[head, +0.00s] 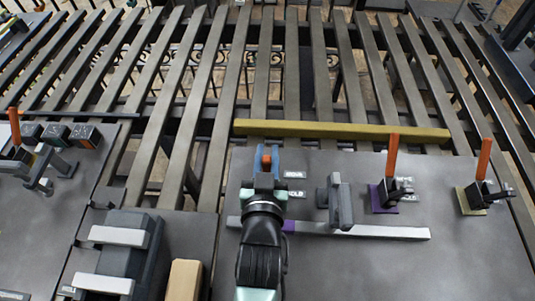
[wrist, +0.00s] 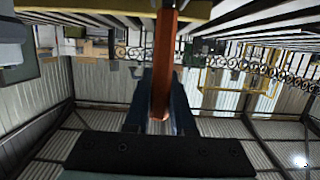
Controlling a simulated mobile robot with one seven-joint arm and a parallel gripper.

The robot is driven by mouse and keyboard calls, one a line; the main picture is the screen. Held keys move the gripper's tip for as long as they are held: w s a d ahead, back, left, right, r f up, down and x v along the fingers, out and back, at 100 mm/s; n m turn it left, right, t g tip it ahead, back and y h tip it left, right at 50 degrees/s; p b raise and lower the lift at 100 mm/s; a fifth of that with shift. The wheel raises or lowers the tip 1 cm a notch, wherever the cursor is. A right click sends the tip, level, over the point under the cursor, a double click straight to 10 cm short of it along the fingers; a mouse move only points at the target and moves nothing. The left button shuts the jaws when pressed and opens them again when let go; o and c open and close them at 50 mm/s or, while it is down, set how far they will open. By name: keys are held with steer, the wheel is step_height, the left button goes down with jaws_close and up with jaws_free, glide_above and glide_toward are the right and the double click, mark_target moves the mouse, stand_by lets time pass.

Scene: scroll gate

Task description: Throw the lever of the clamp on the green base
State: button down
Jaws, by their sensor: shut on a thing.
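My gripper (head: 266,160) is above the grey panel in the head view, shut on an orange lever (head: 265,164). In the wrist view the orange lever (wrist: 166,55) runs down from the top between the dark blue fingers of my gripper (wrist: 160,112), its free end low between them. The body of this clamp and its base are hidden behind my gripper and wrist, so the green base cannot be made out. Two other clamps with upright orange levers stand to the right, one on a purple base (head: 376,198), one on an olive-yellow base (head: 467,201).
A grey block-like fixture (head: 340,202) stands between my gripper and the purple-based clamp. A yellow bar (head: 345,131) runs along the panel's back edge. A pale strip (head: 375,231) lies in front. Another orange-levered clamp (head: 16,128) stands far left. Slatted bars fill the back.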

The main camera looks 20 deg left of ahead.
stand_by(0.3)
steer(key=c, duration=0.8)
jaws_free()
steer(key=shift+o, duration=0.2)
steer(key=b+v, duration=0.1)
steer(key=v, duration=1.2)
steer(key=shift+b, duration=0.3)
